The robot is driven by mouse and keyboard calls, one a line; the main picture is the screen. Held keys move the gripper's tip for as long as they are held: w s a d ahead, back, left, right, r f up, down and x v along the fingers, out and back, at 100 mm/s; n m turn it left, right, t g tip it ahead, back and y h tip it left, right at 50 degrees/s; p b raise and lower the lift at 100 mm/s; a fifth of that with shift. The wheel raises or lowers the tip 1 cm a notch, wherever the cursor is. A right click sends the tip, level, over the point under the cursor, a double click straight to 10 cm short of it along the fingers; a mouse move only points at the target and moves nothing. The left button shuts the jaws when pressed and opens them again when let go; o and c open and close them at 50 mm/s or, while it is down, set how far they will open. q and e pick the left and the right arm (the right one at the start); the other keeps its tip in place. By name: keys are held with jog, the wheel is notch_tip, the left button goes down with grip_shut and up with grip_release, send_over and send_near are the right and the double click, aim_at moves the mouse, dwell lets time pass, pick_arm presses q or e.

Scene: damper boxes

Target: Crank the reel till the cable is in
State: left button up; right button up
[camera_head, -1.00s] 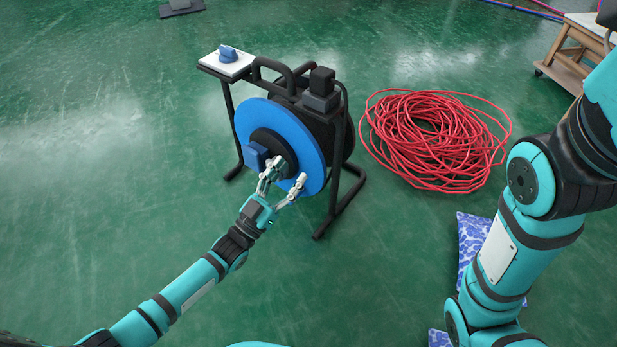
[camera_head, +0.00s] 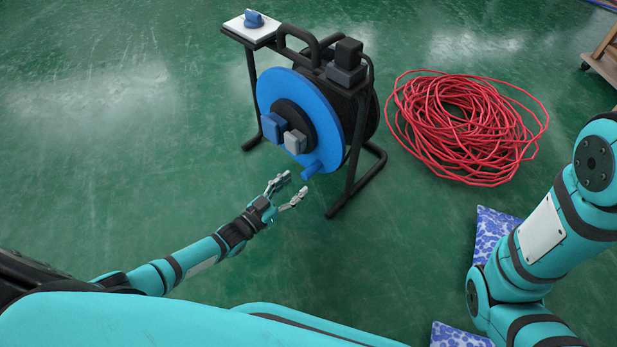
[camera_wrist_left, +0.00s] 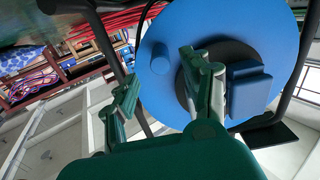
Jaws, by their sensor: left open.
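The cable reel has a blue disc (camera_head: 318,104) with a dark hub, in a black stand (camera_head: 362,165). A blue crank knob (camera_head: 312,169) juts from the disc's lower edge; the wrist view shows it too (camera_wrist_left: 160,62). The red cable (camera_head: 465,125) lies in a loose coiled heap on the floor right of the reel. My left gripper (camera_head: 292,186) is open and empty, just below and left of the knob, apart from it. In the wrist view its fingers (camera_wrist_left: 158,72) spread before the disc. My right gripper is out of view; its arm is at right.
A blue socket block (camera_head: 273,126) and a grey block (camera_head: 294,141) sit on the hub. A white plate with a blue knob (camera_head: 254,19) tops the stand's left side. Blue patterned cushions (camera_head: 495,232) lie near my right arm. Green floor at left is clear.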

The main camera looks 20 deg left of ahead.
aim_at(304, 177)
pick_arm(q)
jog(key=b+x, duration=0.2)
jog(key=x, duration=0.3)
jog(key=shift+w+d+f, duration=0.1)
jog(key=shift+w+d, duration=0.05)
jog(key=shift+w, duration=0.15)
jog(key=shift+w+d+b, duration=0.2)
jog(key=shift+w+b, duration=0.15)
jog(key=shift+w, duration=0.05)
grip_shut()
